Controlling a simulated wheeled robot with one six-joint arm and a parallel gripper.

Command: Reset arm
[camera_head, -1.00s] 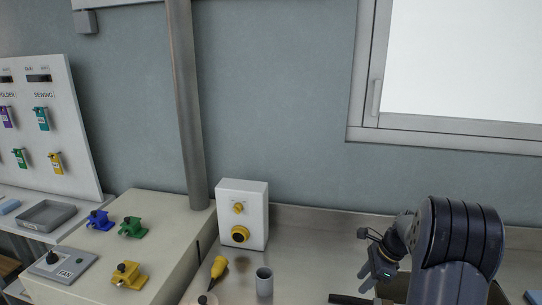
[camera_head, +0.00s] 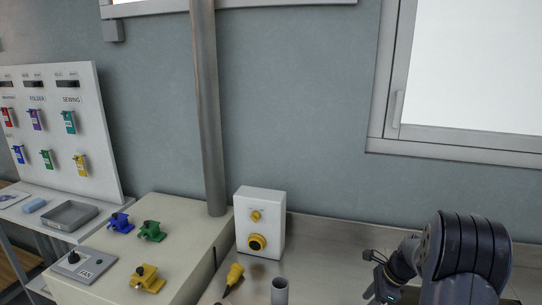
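My gripper (camera_head: 380,290) is at the lower right, at the end of my dark folded arm. It hangs in front of the counter, near the bottom edge of the picture. Its fingers are small and partly cut off, so I cannot tell whether they are open or shut. I see no object held in it.
A yellow-handled tool (camera_head: 234,275) and a grey cup (camera_head: 279,291) are in front. Blue (camera_head: 121,222), green (camera_head: 151,231) and yellow (camera_head: 147,278) clamp-like devices sit on the beige cabinet (camera_head: 185,215).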

